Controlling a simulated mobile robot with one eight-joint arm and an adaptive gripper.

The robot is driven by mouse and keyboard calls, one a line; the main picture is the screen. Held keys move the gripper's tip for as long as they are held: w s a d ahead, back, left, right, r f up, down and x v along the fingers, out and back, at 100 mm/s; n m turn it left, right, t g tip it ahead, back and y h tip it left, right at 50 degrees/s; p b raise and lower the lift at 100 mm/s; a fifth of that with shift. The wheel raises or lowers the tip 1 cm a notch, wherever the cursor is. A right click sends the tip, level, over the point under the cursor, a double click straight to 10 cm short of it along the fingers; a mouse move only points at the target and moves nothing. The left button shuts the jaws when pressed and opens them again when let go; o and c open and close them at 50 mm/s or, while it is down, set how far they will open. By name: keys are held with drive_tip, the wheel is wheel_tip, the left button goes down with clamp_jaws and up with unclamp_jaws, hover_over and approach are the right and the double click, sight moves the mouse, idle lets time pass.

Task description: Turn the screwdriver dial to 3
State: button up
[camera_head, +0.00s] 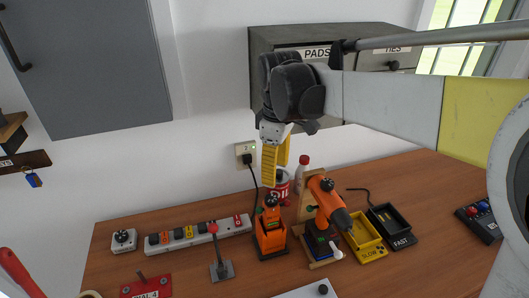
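An orange power screwdriver (325,197) with a black nose rests on a wooden stand (305,210) on the bench. A round black dial (327,184) shows on its upper body; its numbers are too small to read. My gripper (276,172) points down with yellow fingers, above and to the left of the screwdriver and apart from it. One finger overlaps the other in this view, so I cannot tell the gap between them. No object is visible in the gripper.
An orange tool (270,232) with a black knob stands left of the stand. A red can (281,187) and bottle (303,168) stand behind. A yellow SLOW charger (367,238) and black FAST charger (391,225) sit right.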

sight(271, 198)
drive_tip(key=shift+n, duration=0.3)
drive_tip(key=f, duration=0.3)
drive_tip(key=f+b, duration=0.1)
drive_tip(key=f, duration=0.3)
drive_tip(key=f+b, duration=0.1)
drive_tip(key=f, duration=0.2)
drive_tip(key=shift+w+a+f, duration=0.25)
drive_tip(key=shift+a+f, duration=0.1)
drive_tip(key=shift+a, duration=0.05)
drive_tip(key=c, duration=1.2)
